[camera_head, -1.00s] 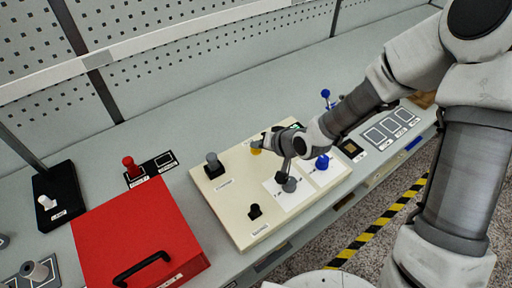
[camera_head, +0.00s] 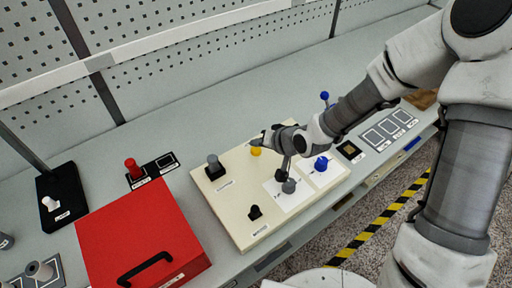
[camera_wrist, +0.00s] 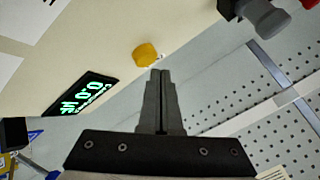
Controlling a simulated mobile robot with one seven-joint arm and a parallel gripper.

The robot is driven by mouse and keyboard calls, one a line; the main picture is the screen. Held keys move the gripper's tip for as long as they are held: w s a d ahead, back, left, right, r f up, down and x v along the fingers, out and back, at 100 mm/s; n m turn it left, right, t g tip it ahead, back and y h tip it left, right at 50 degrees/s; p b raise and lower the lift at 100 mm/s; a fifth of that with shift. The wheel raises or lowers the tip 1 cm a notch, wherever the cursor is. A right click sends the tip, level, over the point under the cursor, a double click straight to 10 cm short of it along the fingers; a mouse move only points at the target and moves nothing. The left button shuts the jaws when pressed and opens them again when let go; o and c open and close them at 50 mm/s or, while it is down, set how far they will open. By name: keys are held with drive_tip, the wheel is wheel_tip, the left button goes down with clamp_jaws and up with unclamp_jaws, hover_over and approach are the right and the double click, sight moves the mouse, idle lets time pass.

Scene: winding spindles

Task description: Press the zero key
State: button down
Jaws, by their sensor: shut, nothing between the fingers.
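A yellow round key (camera_head: 255,151) sits on the cream panel (camera_head: 230,205), near its back edge; I take it for the zero key, though no label on it is readable. It also shows in the wrist view (camera_wrist: 145,54), just beyond and slightly left of my fingertips. My gripper (camera_head: 263,139) is shut and empty, right behind the key in the head view. In the wrist view its two fingers (camera_wrist: 160,72) are together, and a small gap seems to separate them from the key.
The panel also carries a grey knob (camera_head: 214,165), a black switch (camera_head: 255,212), a grey ball-topped part (camera_head: 289,186) and a blue knob (camera_head: 321,164). A red box (camera_head: 140,235) stands left of it. The bench behind the panel is clear.

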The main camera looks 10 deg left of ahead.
sight(259, 152)
wheel_tip(259, 152, up, 5)
drive_tip(key=p, duration=0.4)
drive_tip(key=shift+r+p, duration=0.1)
drive_tip(key=shift+p, duration=0.25)
idle(0.6)
drive_tip(key=s+d+r+t+h, duration=0.1)
drive_tip(key=d+r+h, duration=0.3)
drive_tip(key=d+r, duration=0.4)
drive_tip(key=s+d+r+h, duration=0.1)
drive_tip(key=d+r+h, duration=0.3)
drive_tip(key=d, duration=0.7)
drive_tip(key=s+d+r+m, duration=0.1)
drive_tip(key=s+d+r, duration=0.2)
drive_tip(key=s+r, duration=0.2)
drive_tip(key=s+d+r+m, duration=0.1)
drive_tip(key=s+d+r, duration=0.3)
drive_tip(key=s, duration=0.7)
wheel_tip(259, 152, up, 3)
drive_tip(key=shift+s+f+g, duration=0.2)
drive_tip(key=shift+g, duration=0.1)
